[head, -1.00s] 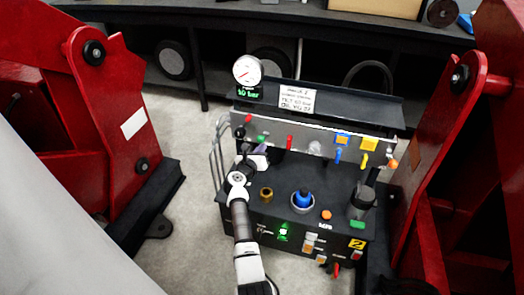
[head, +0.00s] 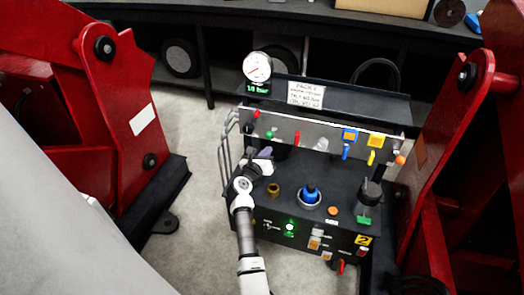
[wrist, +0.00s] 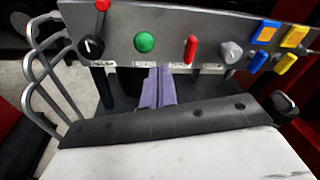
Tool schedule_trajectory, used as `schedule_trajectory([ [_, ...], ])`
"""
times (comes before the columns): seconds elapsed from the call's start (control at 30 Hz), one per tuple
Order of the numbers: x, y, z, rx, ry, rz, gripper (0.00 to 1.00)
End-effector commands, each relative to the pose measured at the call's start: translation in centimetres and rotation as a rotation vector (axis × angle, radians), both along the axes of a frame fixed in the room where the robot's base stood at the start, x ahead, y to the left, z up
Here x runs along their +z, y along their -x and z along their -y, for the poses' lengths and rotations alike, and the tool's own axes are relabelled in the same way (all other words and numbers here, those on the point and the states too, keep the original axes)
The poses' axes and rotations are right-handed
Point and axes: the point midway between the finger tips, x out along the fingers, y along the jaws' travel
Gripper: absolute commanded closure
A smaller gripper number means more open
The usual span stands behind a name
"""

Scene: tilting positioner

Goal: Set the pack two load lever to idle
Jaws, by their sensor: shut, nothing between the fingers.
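The console's upright panel (head: 318,133) carries several levers and knobs in a row. A red lever (wrist: 191,48) hangs right of a green button (wrist: 145,42); it also shows in the head view (head: 296,138). A blue lever (wrist: 258,61) and a yellow lever (wrist: 282,65) hang farther right, under blue and yellow plates. I cannot read which lever is the pack two load lever. A yellow plate marked 2 (head: 363,239) is on the lower front. My gripper (wrist: 158,73) is shut and empty, its purple fingers in front of the panel, below and between the green button and red lever.
A black-topped control (head: 371,189) stands on the deck's right side, with a blue knob (head: 310,194) mid-deck. A gauge (head: 257,66) rises at the back left. Bent grey rails (wrist: 50,75) guard the left. Red machine frames (head: 455,150) flank the console.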

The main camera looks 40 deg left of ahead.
Motion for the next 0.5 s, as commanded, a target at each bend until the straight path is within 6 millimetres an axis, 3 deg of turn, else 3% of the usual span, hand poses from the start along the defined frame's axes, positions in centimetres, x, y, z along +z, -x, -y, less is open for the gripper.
schedule_trajectory([
  [0.2,2.1,2.0,0.3,0.001,-0.001,-0.001,1.00],
  [0.5,2.7,2.7,0.4,0.001,0.002,-0.003,1.00],
])
